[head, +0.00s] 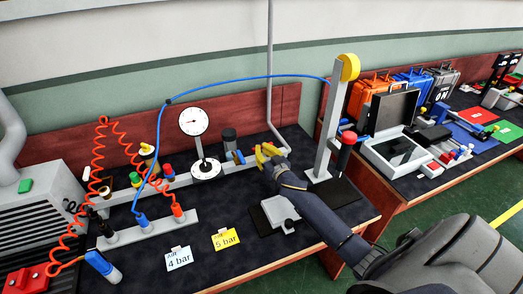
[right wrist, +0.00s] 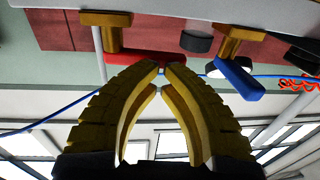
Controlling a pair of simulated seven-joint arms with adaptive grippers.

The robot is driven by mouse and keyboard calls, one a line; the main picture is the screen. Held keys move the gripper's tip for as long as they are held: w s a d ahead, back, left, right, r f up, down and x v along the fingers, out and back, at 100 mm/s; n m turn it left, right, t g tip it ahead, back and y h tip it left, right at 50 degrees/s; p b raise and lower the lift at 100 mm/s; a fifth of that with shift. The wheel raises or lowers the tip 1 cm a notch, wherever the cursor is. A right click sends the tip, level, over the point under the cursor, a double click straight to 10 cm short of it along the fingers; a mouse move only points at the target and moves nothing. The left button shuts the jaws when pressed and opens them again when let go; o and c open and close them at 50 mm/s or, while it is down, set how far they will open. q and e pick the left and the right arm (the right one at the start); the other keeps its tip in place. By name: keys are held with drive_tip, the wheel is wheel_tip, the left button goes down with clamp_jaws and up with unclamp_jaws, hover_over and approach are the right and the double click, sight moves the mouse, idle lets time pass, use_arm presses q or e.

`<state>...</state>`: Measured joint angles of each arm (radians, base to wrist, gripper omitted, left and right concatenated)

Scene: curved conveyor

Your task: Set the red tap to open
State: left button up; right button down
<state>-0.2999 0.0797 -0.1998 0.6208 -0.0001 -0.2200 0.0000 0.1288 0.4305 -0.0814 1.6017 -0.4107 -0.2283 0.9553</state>
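The red tap (right wrist: 140,58) shows in the right wrist view as a red bar on a brass valve body (right wrist: 105,28), just beyond my fingertips. In the head view my right gripper covers it. My right gripper (head: 266,152) has yellow fingers; in the right wrist view the fingertips (right wrist: 161,69) meet with almost no gap and nothing is seen between them. They overlap the lower edge of the red bar; whether they touch it I cannot tell. A blue tap (head: 238,157) sits to the left on the same pipe. My left gripper is out of view.
A pressure gauge (head: 194,122) stands left of the taps. A grey post with a yellow top (head: 349,68) and a red-capped cylinder (head: 347,140) stand to the right. A blue hose (head: 240,78) arches overhead. Coiled orange hoses (head: 99,150) and label cards (head: 226,239) are further left.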

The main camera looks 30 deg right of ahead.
drive_tip(key=shift+w, duration=0.1)
idle(0.3)
drive_tip(key=shift+w, duration=0.7)
